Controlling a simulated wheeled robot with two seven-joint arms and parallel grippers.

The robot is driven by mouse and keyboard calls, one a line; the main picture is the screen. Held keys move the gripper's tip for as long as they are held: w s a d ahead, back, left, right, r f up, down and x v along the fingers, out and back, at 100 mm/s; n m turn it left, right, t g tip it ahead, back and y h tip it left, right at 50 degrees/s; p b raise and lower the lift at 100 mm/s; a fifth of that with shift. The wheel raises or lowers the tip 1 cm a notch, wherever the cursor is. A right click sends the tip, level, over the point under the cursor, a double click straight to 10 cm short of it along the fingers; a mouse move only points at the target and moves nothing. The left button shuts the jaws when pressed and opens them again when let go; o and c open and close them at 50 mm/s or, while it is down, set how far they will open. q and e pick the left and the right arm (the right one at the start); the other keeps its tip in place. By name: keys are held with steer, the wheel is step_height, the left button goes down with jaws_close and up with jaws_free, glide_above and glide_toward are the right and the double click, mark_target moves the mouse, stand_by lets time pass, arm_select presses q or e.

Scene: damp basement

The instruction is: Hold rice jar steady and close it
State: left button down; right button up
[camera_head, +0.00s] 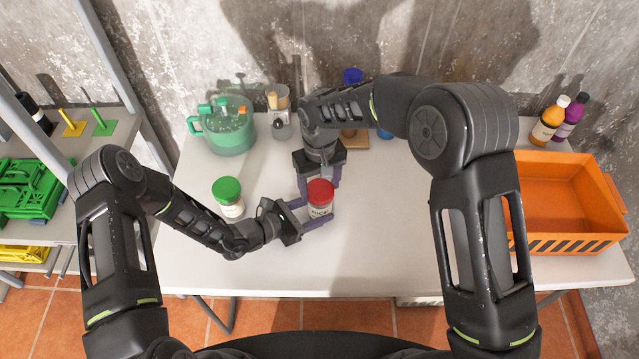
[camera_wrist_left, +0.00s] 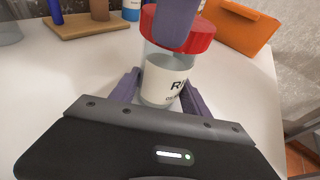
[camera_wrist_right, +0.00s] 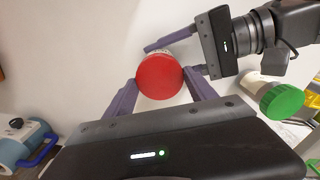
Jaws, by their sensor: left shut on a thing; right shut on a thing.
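The rice jar (camera_head: 320,211) stands upright on the white table, with clear walls and a white label. Its red lid (camera_head: 320,190) sits on its top and also shows in the right wrist view (camera_wrist_right: 159,76). My left gripper (camera_head: 314,209) is shut on the jar's body from the left; its fingers flank the label in the left wrist view (camera_wrist_left: 160,92). My right gripper (camera_head: 320,184) is shut on the red lid from above and behind. One of its fingers hides part of the lid in the left wrist view. The thread under the lid is hidden.
A green-lidded jar (camera_head: 229,198) stands close to my left forearm. A teal pot (camera_head: 230,132) and a grey dispenser (camera_head: 280,122) stand at the back. An orange crate (camera_head: 565,243) and two bottles (camera_head: 549,120) are on the right. The front of the table is clear.

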steer(key=m, duration=1.2)
steer(key=shift+m, duration=0.3)
steer(key=o, duration=1.5)
step_height(320, 180, up, 12)
steer(key=shift+r, duration=0.1)
